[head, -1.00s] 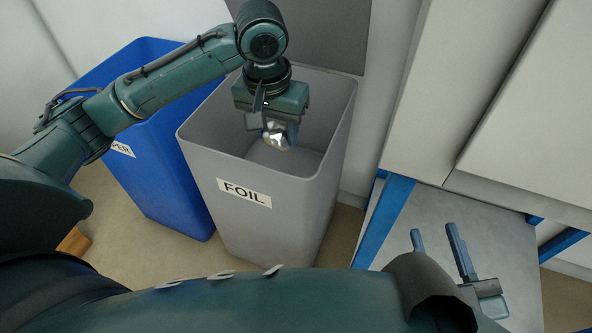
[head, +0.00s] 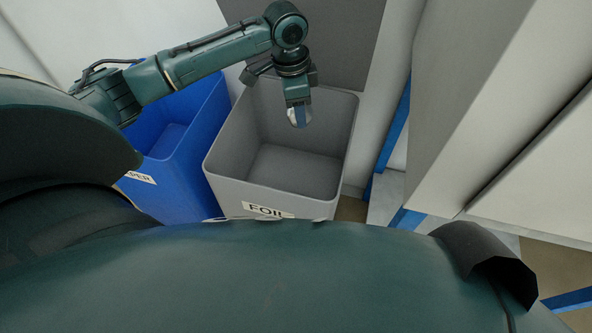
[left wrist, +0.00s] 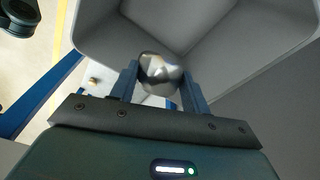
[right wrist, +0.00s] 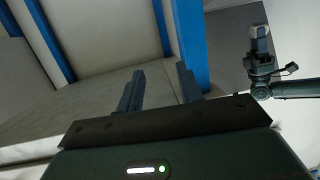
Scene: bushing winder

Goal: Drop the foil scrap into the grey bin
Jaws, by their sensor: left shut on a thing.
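The foil scrap (head: 300,119) is a shiny silver lump. My left gripper (head: 299,114) is shut on it and holds it over the back right part of the grey bin's opening. In the left wrist view the foil scrap (left wrist: 160,74) sits between the two fingers, with the bin's interior beyond. The grey bin (head: 232,190) is open-topped, carries a FOIL label and looks empty where its inside shows. My right gripper (right wrist: 158,88) is outside the head view; in its own wrist view its fingers are apart with nothing between them.
A blue bin (head: 197,135) labelled for paper stands against the grey bin's left side. A grey panel (head: 345,45) is on the wall behind. Pale cabinets (head: 490,100) and blue frame bars (head: 395,130) stand to the right. My own body covers the lower part of the head view.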

